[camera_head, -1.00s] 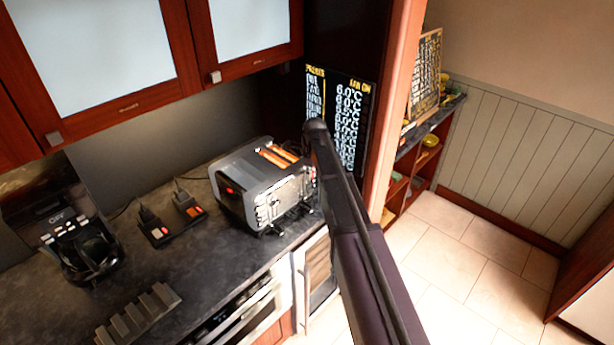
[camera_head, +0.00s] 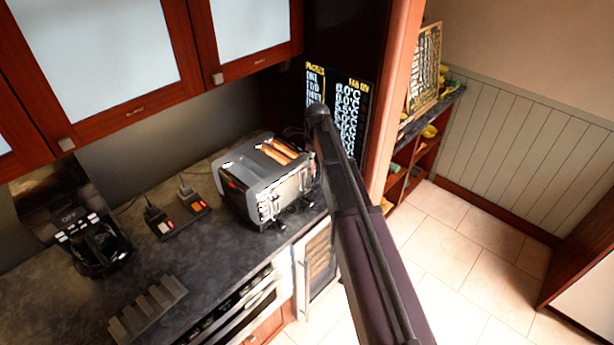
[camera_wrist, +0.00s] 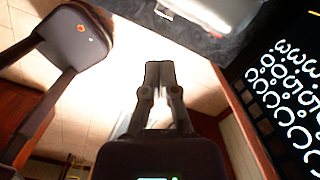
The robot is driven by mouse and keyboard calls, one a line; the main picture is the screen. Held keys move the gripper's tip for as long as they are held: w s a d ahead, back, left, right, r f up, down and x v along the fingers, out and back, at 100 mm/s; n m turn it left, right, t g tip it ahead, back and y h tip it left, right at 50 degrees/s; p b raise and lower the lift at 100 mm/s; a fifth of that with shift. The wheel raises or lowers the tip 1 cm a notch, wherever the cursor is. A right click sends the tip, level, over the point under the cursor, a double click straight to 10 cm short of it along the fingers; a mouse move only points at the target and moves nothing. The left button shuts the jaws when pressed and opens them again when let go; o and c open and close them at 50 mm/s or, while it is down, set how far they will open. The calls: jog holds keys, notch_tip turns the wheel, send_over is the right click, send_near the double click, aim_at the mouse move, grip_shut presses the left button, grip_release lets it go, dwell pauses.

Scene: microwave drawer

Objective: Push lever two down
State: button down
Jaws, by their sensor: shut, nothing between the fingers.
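A grey-black toaster (camera_head: 240,195) stands on the dark counter in the head view, with orange-brown slices in its top slots. Its bright metallic front faces right, with small dark lever-like parts low on it (camera_head: 282,226). I cannot tell which of these is lever two. My arm covers the area just right of the toaster. My gripper (camera_wrist: 160,72) shows in the wrist view, with its fingers together and empty, over the bright floor area. It touches nothing that I can see. The head view does not show my gripper. A grey and white object at the wrist view's top edge is cut off and unclear.
A coffee machine (camera_head: 92,248), two small dark devices with red buttons (camera_head: 170,224) and a grey slotted rack (camera_head: 147,312) stand left on the counter (camera_head: 215,262). Cabinets (camera_head: 100,60) hang above. A black text board (camera_head: 345,115) stands behind my arm. Tiled floor (camera_head: 440,260) lies open at right.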

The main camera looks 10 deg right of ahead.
jog(key=s+f+n+b, duration=0.4)
jog(key=s+n, duration=0.3)
jog(key=s, duration=0.2)
jog(key=s+f+n+b, duration=0.5)
jog(key=s+n, duration=0.3)
jog(key=s, duration=0.1)
jog(key=s+f+n+h+b, duration=0.1)
jog(key=s+f+n+b, duration=0.3)
jog(key=s+n, duration=0.4)
jog(key=shift+s+a+f+g+b, duration=0.3)
jog(key=shift+s+a+f, duration=0.2)
jog(key=shift+s, duration=0.25)
